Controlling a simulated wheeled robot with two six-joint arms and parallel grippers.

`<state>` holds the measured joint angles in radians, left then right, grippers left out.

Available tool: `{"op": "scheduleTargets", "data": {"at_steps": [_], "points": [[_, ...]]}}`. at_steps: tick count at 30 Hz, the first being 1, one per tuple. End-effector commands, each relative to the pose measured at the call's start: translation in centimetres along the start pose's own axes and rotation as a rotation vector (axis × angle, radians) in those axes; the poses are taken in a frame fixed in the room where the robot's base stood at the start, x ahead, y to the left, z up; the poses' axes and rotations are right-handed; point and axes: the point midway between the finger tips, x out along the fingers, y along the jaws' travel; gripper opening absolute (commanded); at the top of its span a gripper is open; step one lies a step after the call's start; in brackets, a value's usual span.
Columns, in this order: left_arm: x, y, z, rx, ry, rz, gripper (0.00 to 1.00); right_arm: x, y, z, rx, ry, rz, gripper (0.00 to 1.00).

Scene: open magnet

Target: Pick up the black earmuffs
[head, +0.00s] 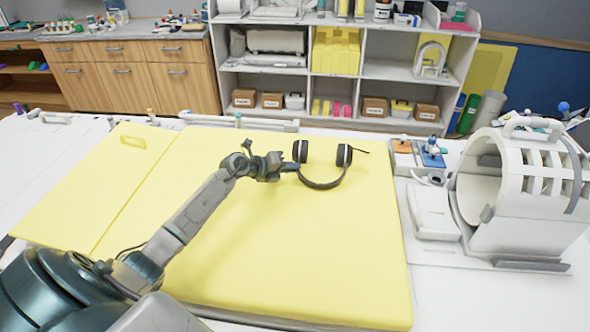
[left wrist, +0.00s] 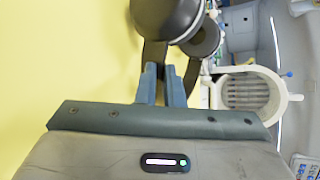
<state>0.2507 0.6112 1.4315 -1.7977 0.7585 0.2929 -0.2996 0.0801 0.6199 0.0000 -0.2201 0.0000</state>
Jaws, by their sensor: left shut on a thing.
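The black earmuffs (head: 322,185) are near the middle of the yellow mat in the head view, with the dark band curving below the two ear cups. Their grey-black cups also show at the top of the left wrist view (left wrist: 168,17). My left gripper (head: 296,166) reaches in from the left at the left cup. In the left wrist view its two blue-grey fingers (left wrist: 163,84) are close together on the dark band just below a cup. Whether the earmuffs touch the mat is hard to tell. My right gripper is in neither view.
The yellow mat (head: 260,255) is otherwise clear around the earmuffs. A white ring-shaped scanner coil (head: 530,205) stands on the right. Small coloured items (head: 432,150) sit beside the mat's far right corner. White shelves (head: 390,70) and wooden cabinets (head: 130,85) stand behind.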

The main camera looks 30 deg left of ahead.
Motion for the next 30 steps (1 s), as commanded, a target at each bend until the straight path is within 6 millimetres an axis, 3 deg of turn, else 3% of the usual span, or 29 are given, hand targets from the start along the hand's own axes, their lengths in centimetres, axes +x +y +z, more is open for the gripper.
{"op": "scheduleTargets", "data": {"at_steps": [4, 21, 30], "points": [[-0.9, -2.0, 1.0, 0.008, -0.004, -0.004, 0.00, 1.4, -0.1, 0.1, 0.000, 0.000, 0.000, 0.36], [7.1, -4.1, 6.2, 0.000, -0.003, -0.007, 0.00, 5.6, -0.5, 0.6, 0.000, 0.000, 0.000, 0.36], [10.3, -5.1, 8.5, 0.000, -0.002, -0.004, 0.00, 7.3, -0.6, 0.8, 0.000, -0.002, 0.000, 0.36]]}}
